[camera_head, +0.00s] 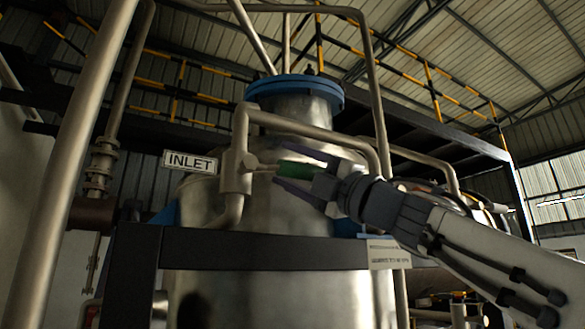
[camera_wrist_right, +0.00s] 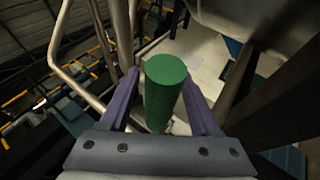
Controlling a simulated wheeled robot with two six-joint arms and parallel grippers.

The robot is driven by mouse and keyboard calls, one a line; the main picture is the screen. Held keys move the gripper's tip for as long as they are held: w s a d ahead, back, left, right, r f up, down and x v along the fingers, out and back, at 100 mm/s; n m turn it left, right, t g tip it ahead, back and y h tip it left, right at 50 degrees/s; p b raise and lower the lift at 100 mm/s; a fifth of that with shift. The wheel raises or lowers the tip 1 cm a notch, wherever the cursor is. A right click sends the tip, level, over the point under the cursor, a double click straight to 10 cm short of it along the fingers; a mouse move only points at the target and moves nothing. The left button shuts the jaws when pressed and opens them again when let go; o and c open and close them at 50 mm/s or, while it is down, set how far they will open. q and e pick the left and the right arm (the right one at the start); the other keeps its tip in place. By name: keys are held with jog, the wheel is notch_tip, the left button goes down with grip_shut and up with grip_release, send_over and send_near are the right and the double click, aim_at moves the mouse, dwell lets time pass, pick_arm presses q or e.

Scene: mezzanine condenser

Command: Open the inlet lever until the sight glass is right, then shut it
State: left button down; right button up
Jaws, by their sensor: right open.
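The inlet lever has a green cylindrical grip (camera_head: 296,170) that sticks out to the right from the valve body (camera_head: 236,172) on the inlet pipe. A white INLET sign (camera_head: 190,162) hangs just left of the valve. My right gripper (camera_head: 290,172) is open, with one purple finger above the green grip and one below it. In the right wrist view the green grip (camera_wrist_right: 164,90) stands between the two spread fingers (camera_wrist_right: 163,92), with a gap visible on the right side. The sight glass is not clearly seen. My left gripper is out of view.
A large metal vessel (camera_head: 275,295) with a blue flange (camera_head: 294,87) stands behind the lever. A dark horizontal rail (camera_head: 250,249) with a small label (camera_head: 388,254) crosses in front, below the gripper. Thick pipes (camera_head: 75,165) rise at the left.

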grip_shut()
dwell(1.4)
